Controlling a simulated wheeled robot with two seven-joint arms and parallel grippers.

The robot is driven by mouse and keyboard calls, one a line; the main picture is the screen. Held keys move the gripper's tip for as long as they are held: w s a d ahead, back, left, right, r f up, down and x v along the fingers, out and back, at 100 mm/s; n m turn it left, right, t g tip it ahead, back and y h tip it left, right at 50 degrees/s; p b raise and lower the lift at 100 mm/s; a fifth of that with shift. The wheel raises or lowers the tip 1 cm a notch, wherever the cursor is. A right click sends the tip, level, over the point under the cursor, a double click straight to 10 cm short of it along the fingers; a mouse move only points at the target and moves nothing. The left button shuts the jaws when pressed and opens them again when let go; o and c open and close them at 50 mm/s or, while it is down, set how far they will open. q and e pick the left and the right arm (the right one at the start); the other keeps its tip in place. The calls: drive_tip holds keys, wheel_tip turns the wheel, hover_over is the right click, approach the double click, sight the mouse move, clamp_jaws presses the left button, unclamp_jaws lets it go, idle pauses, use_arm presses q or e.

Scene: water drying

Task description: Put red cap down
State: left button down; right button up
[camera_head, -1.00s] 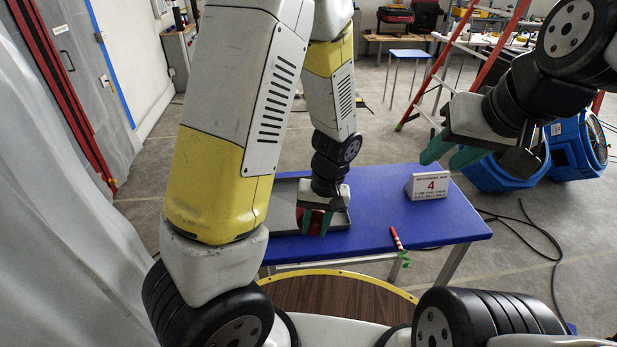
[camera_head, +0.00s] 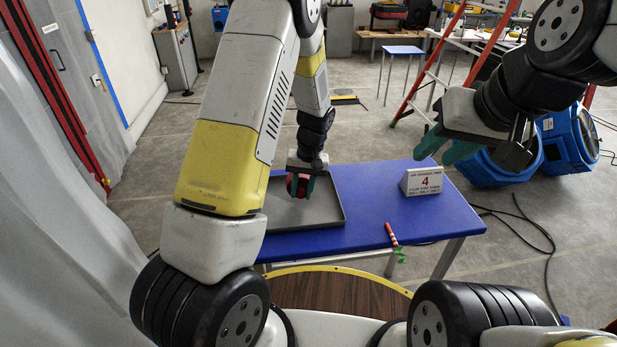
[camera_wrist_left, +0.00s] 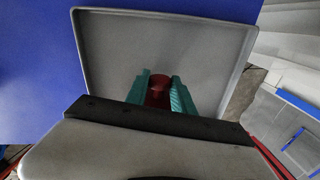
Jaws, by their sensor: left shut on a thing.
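My left gripper (camera_head: 300,191) is shut on the red cap (camera_head: 299,183), which shows between its teal fingers. The red cap (camera_wrist_left: 158,92) also shows in the left wrist view, partly hidden by the fingers. The gripper points down over the left-back part of a grey tray (camera_head: 322,222) with a low rim. I cannot tell whether the cap touches the tray floor. My right gripper (camera_head: 446,148) is empty and open, with its teal fingers apart, in the air above the right-back part of the blue table.
The blue table (camera_head: 366,185) holds the tray on its left. A white sign with a red 4 (camera_head: 422,181) stands at the right, and a red-and-white striped stick (camera_head: 392,235) lies at the front edge. Blue fans (camera_head: 567,140) stand behind the table. The table's middle is clear.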

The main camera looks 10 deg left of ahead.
use_arm(q)
drive_tip(key=shift+f, duration=0.85)
drive_tip(key=c, duration=1.1)
unclamp_jaws()
drive_tip(key=shift+f, duration=0.1)
wheel_tip(320, 180, up, 12)
drive_tip(key=d, duration=0.2)
drive_tip(key=s+a+r+t+h, duration=0.1)
drive_tip(key=s+a+r, duration=0.1)
drive_tip(key=s+r, duration=0.35)
drive_tip(key=s+a+r+t+h, duration=0.1)
drive_tip(key=s+r+t+h, duration=0.15)
drive_tip(key=r, duration=0.65)
drive_tip(key=s+r+t, duration=0.1)
drive_tip(key=s+r, duration=0.1)
drive_tip(key=s, duration=0.3)
drive_tip(key=s+a+r+m+t, duration=0.1)
drive_tip(key=s+r, duration=0.1)
drive_tip(key=s, duration=0.3)
drive_tip(key=s+r+m+t, duration=0.1)
drive_tip(key=s+r, duration=0.1)
drive_tip(key=s, duration=0.2)
drive_tip(key=shift+s+a+r+h, duration=0.25)
drive_tip(key=shift+s+a+r, duration=0.05)
drive_tip(key=shift+s+r, duration=0.1)
